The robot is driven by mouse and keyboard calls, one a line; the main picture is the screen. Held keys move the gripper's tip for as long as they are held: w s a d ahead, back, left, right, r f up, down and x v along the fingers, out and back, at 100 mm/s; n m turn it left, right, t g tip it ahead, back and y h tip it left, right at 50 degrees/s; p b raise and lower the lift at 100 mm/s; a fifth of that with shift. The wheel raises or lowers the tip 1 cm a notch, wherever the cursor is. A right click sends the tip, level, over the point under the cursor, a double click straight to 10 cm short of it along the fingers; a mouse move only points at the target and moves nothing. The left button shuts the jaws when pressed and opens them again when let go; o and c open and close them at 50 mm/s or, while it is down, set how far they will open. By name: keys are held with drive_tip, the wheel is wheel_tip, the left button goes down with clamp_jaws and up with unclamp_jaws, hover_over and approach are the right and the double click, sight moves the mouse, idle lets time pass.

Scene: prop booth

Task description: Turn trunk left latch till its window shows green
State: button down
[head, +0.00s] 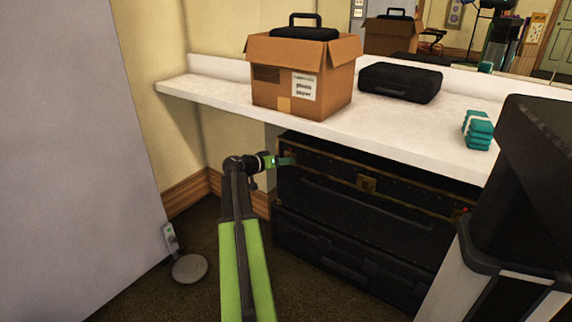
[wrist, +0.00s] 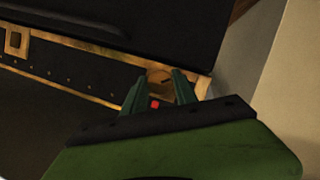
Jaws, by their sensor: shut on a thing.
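The black trunk (head: 330,175) with brass edging lies under the white counter, on top of another black case. My gripper (head: 287,161) is at the trunk's left front corner and covers the left latch in the head view. In the wrist view, my gripper (wrist: 159,90) has its two green fingers closed on the sides of the round brass left latch (wrist: 160,77). A dark slot runs across the latch face. A small red window (wrist: 154,104) shows between the fingers. In the head view, a tiny red spot shows at the right latch (head: 464,210).
A brass plate (head: 366,183) sits mid-front on the trunk. The counter (head: 215,97) overhangs my gripper and carries a cardboard box (head: 275,90), a black case (head: 400,82) and teal bundles (head: 478,130). A grey panel (head: 80,130) stands left. A round-based object (head: 189,268) is on the floor.

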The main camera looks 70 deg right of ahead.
drive_tip(key=shift+s+f+n+g+h+b, duration=0.15)
drive_tip(key=shift+n+g+b, duration=0.5)
drive_tip(key=shift+n+b, duration=0.5)
drive_tip(key=shift+w+n+g+h+b, duration=0.15)
drive_tip(key=shift+n+g+b, duration=0.45)
drive_tip(key=shift+n+b, duration=0.6)
drive_tip(key=shift+s+f+n+g+h+b, duration=0.1)
drive_tip(key=shift+n+g+h+b, duration=0.1)
drive_tip(key=shift+n+g+b, duration=0.9)
drive_tip(key=shift+r+n+t, duration=0.1)
drive_tip(key=shift+n+t, duration=0.25)
drive_tip(key=shift+n, duration=0.1)
drive_tip(key=c, duration=1)
unclamp_jaws()
drive_tip(key=f+p+v, duration=0.1)
drive_tip(key=v, duration=1.6)
drive_tip(key=shift+a+r, duration=0.25)
drive_tip(key=shift+r, duration=0.1)
